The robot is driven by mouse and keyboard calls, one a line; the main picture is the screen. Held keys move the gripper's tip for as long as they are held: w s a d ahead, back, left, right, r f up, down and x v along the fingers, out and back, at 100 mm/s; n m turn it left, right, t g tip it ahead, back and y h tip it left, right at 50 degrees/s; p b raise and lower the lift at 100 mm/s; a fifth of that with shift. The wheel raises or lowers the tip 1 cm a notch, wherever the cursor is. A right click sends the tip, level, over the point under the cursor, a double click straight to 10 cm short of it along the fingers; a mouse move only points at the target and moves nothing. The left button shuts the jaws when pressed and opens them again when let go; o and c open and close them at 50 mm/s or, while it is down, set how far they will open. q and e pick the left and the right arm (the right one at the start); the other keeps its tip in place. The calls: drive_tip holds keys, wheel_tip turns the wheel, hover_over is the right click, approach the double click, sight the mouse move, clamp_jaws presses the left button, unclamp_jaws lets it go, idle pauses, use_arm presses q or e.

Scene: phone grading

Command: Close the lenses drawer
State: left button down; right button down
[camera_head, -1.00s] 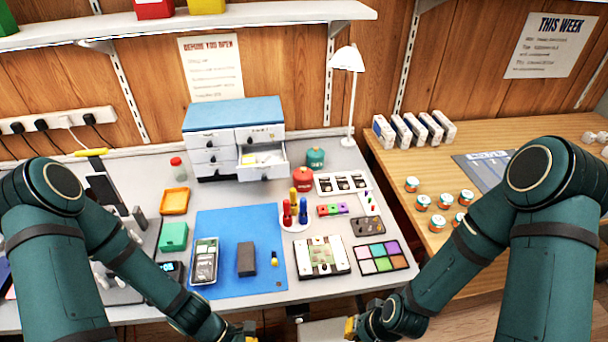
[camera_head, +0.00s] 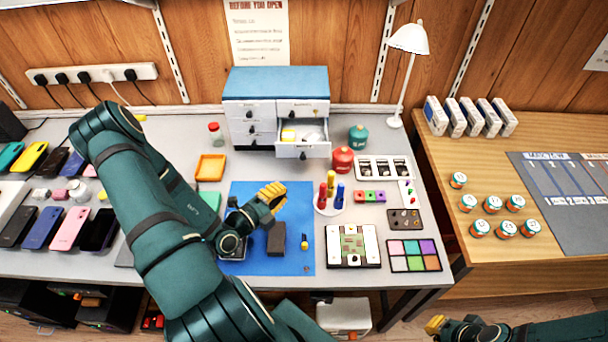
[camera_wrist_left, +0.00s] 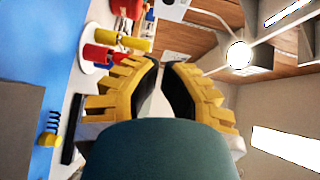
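A small drawer cabinet (camera_head: 277,84) with a blue top and white drawer fronts stands at the back of the workbench. One right-hand drawer (camera_head: 303,151) is pulled out, with yellow and white items inside; its label is too small to read. The other visible drawers look closed. My left gripper (camera_head: 271,194), with yellow ribbed fingers, is above the blue mat, in front of and below the open drawer, apart from it. In the left wrist view its fingertips (camera_wrist_left: 160,64) nearly meet, with nothing between them. My right gripper (camera_head: 435,325) is low at the bottom right, partly cut off.
A red canister (camera_head: 342,160) and a green canister (camera_head: 357,138) stand just right of the open drawer. Screwdrivers (camera_head: 331,191) stand upright in a round holder in front. A white lamp (camera_head: 408,40) is behind at right. An orange tray (camera_head: 211,167) lies left.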

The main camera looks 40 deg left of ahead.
sight(303, 134)
use_arm(q)
drive_tip(key=w+a+b, duration=0.1)
drive_tip(key=w+a, duration=0.1)
drive_tip(key=w, duration=1)
drive_tip(key=shift+f, duration=0.4)
drive_tip(key=shift+w, duration=0.1)
drive_tip(key=w+a, duration=0.2)
drive_tip(key=w, duration=0.1)
drive_tip(key=w+a+b, duration=0.1)
drive_tip(key=w+a, duration=0.5)
drive_tip(key=w, duration=0.1)
drive_tip(key=shift+a, duration=0.25)
